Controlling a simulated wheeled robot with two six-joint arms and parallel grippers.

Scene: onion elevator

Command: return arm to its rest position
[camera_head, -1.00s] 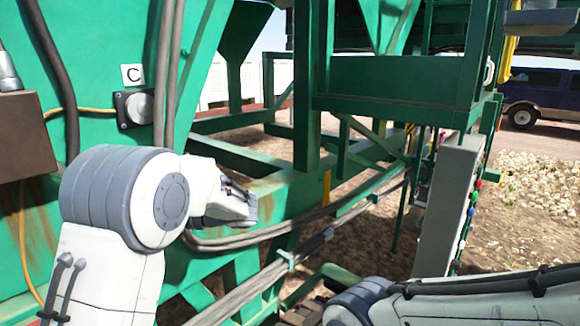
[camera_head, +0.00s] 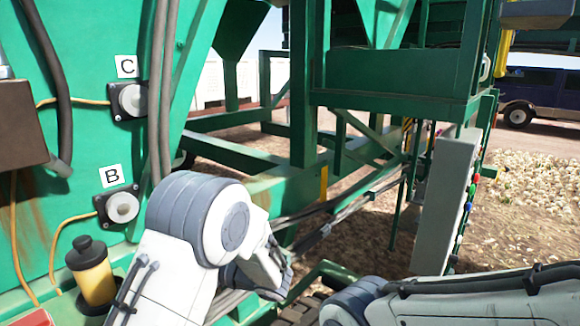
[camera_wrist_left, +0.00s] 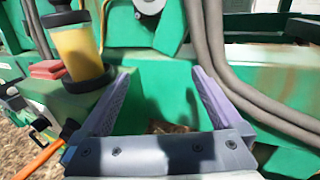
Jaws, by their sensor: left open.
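My left arm (camera_head: 195,240) is bent in the lower left of the head view, in front of the green machine panel (camera_head: 100,45). Its jaws are not clear there. In the left wrist view my left gripper (camera_wrist_left: 160,88) is open, its two fingers spread wide with nothing between them. Beyond the fingers is a green surface with a shadow on it. My right arm (camera_head: 480,300) lies across the lower right of the head view, and its gripper is out of view.
Round knobs C (camera_head: 131,98) and B (camera_head: 121,207) sit on the panel. A yellow container with a black lid (camera_head: 94,275) stands below them, also at the left wrist view's upper left (camera_wrist_left: 75,52). Grey hoses (camera_head: 160,100) hang beside the knobs. A grey box (camera_head: 447,200) stands right.

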